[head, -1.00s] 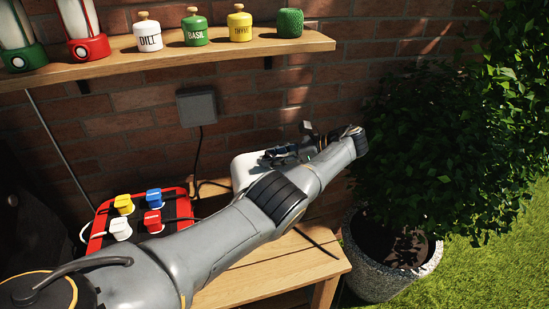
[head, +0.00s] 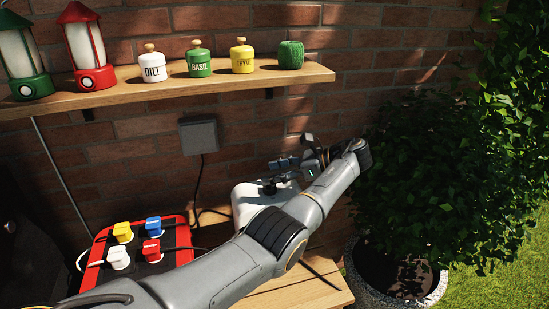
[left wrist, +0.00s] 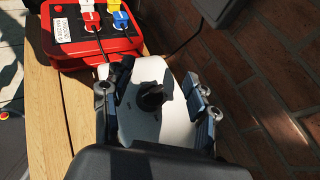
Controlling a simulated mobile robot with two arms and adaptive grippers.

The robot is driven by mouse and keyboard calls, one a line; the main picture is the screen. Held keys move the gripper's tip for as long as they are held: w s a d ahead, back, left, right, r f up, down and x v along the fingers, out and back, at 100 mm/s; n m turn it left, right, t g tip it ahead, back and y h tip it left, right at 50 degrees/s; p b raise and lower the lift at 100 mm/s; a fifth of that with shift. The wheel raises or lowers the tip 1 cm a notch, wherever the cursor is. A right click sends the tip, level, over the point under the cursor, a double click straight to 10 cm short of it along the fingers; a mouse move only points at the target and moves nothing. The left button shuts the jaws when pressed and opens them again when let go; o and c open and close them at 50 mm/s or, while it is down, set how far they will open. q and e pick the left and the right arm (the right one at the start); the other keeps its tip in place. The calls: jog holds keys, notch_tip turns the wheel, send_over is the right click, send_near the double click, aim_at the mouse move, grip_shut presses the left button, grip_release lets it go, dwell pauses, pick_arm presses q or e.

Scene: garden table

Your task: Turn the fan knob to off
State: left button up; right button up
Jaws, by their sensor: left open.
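The fan knob (left wrist: 152,96) is a black knob on top of a white base in the left wrist view. The white base (head: 244,205) stands on the wooden table, partly hidden by my left arm in the head view. My left gripper (left wrist: 158,102) is open, with one finger on each side of the knob in the picture. I cannot tell how far above the knob the fingers are. In the head view the left gripper (head: 285,172) is over the white base. The knob's setting cannot be read. My right gripper is not in view.
A red power box (head: 180,256) with several coloured plugs stands left of the base. A brick wall (head: 120,155) rises behind. A shelf (head: 200,83) above holds lanterns and herb jars. A potted bush (head: 430,170) stands to the right.

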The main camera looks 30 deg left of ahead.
aim_at(275, 187)
pick_arm(q)
notch_tip(275, 187, up, 5)
jog(key=shift+r, duration=0.15)
jog(key=shift+a, duration=0.1)
